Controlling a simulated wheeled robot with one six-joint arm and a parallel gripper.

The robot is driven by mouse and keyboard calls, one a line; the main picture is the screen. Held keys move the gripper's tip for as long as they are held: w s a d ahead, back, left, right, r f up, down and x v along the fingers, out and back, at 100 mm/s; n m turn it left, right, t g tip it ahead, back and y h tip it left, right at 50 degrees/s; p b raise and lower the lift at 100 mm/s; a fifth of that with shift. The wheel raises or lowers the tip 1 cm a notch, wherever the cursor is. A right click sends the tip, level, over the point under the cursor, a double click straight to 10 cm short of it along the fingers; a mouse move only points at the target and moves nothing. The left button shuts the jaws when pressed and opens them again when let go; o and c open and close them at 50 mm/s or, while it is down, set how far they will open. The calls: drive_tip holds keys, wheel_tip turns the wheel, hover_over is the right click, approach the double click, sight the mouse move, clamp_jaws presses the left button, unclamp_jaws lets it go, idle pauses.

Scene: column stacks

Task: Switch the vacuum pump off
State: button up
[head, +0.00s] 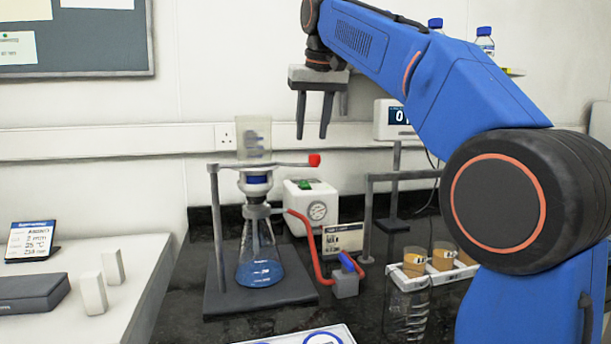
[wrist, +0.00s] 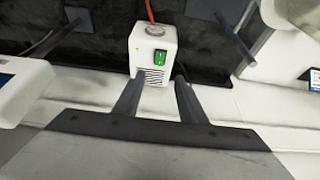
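The vacuum pump (head: 296,225) is a small white box on the black bench, with a round gauge on its front. Its green rocker switch (head: 304,185) shows on top. In the wrist view the pump (wrist: 145,36) is upper centre, with the green switch (wrist: 161,59) facing the camera and a small green light beside it. My gripper (head: 312,136) hangs fingers down, above the pump and apart from it. In the wrist view my gripper (wrist: 159,84) has its fingers spread with nothing held; the pump shows beyond the tips.
A filter flask (head: 260,270) with blue liquid stands on a dark stand base left of the pump. A red hose (head: 316,262) runs to a small valve block (head: 345,285). A display on a post (head: 396,170) and a rack of cups (head: 443,262) stand to the right.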

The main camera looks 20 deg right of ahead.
sight(305, 184)
drive_tip(key=x, duration=1.4)
drive_tip(key=shift+s+f, duration=0.1)
